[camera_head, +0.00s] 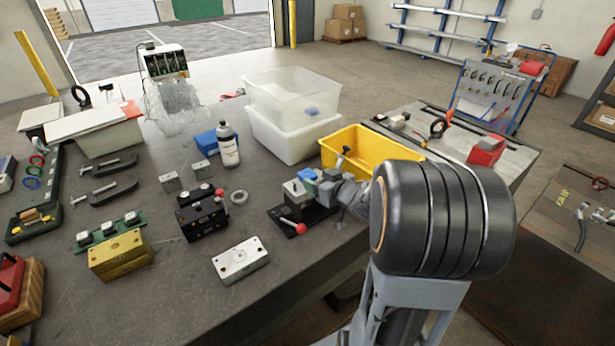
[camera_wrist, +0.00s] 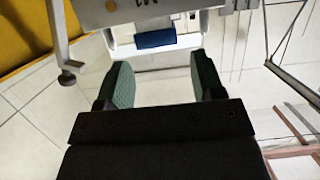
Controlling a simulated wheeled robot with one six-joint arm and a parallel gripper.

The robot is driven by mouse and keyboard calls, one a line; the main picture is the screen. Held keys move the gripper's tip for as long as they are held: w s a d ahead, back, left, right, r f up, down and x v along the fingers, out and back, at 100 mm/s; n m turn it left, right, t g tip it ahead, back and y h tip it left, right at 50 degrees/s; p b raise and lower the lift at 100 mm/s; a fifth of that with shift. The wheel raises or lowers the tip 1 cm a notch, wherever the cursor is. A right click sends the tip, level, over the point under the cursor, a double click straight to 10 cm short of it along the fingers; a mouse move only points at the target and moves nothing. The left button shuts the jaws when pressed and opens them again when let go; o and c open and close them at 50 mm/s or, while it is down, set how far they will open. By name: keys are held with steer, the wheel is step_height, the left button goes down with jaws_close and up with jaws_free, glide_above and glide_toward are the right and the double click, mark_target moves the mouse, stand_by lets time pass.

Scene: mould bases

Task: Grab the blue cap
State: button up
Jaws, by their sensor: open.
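No blue cap can be identified with certainty. In the wrist view my gripper (camera_wrist: 157,82) is open, with two teal-padded fingers apart and nothing between them. Beyond the fingertips is a short dark blue piece (camera_wrist: 155,38) on a pale grey and white body; I cannot tell whether it is the cap. In the head view a small blue piece (camera_head: 312,111) shows at the clear bin, and a blue block (camera_head: 208,142) lies behind the white bottle (camera_head: 228,146). My arm crosses the right of the head view, and my fingertips cannot be made out there.
The dark bench (camera_head: 190,300) carries a gold block (camera_head: 121,256), a silver block (camera_head: 240,260), a black block (camera_head: 203,216) and a red-knobbed clamp (camera_head: 294,226). A clear bin (camera_head: 290,92) and a yellow bin (camera_head: 365,140) stand behind. The bench's front middle is clear.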

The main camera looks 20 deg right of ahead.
mark_target(310, 176)
steer(key=shift+x, duration=3.3)
steer(key=shift+d, duration=0.15)
steer(key=shift+c, duration=0.3)
steer(key=c, duration=0.6)
